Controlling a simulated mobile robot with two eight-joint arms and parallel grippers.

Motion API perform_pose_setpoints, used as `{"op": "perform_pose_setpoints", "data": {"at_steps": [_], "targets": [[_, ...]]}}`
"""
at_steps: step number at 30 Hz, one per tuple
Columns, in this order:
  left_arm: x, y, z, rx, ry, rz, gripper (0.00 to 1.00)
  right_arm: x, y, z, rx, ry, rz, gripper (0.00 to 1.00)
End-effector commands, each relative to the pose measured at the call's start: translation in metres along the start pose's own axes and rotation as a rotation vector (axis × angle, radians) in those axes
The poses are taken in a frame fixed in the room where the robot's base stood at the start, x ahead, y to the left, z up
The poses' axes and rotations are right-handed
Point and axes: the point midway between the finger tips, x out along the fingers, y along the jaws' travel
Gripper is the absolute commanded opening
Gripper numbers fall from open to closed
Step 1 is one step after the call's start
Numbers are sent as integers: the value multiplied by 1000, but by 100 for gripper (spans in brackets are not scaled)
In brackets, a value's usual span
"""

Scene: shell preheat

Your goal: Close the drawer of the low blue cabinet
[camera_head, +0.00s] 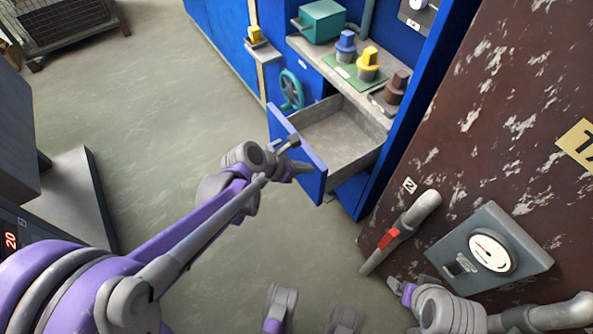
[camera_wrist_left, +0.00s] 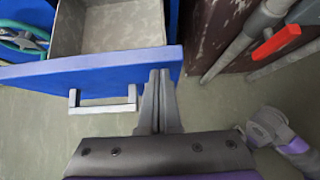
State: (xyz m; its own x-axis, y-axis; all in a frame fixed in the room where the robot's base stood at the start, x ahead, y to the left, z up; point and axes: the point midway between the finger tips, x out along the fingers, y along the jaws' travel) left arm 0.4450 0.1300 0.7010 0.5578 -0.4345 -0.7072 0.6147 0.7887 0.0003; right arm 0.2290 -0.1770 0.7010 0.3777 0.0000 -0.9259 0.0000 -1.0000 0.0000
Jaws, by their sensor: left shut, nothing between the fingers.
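The drawer (camera_head: 337,133) of the low blue cabinet stands pulled out, and its grey inside looks empty. Its blue front panel (camera_head: 299,157) faces my left arm, and it also shows in the left wrist view (camera_wrist_left: 90,72) with a grey bar handle (camera_wrist_left: 102,105). My left gripper (camera_head: 304,168) is shut and empty at the drawer front. In the left wrist view its fingertips (camera_wrist_left: 158,75) overlap the front panel, to the right of the handle; whether they touch it I cannot tell. What seems to be my right arm (camera_head: 445,308) shows at the lower right, its fingertips not clear.
A green handwheel (camera_head: 291,89) is left of the drawer. Blue, yellow and brown knobs (camera_head: 369,62) stand on the ledge above. A rusty brown wall with a red-handled pipe (camera_head: 389,238) and a gauge box (camera_head: 490,250) is at the right. Open floor (camera_head: 180,110) lies to the left.

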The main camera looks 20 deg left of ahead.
Motion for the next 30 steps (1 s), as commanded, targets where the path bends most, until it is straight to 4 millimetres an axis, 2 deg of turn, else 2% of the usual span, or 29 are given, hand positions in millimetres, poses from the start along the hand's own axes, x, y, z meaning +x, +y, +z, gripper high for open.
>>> {"op": "perform_pose_setpoints", "data": {"at_steps": [11, 16, 20, 30], "targets": [[1, 0, 2, 0, 0, 0, 0, 0, 0, 0, 0, 0, 0, 82], [10, -1, 10, 1, -1, -3, 0, 2, 0, 0, 0, 0, 0, 82], [27, -1, 27, 2, -1, -4, 0, 4, 0, 1, 0, -1, 0, 82], [91, -1, 91, 3, -1, -3, 0, 8, 0, 2, 0, -3, 0, 82]]}}
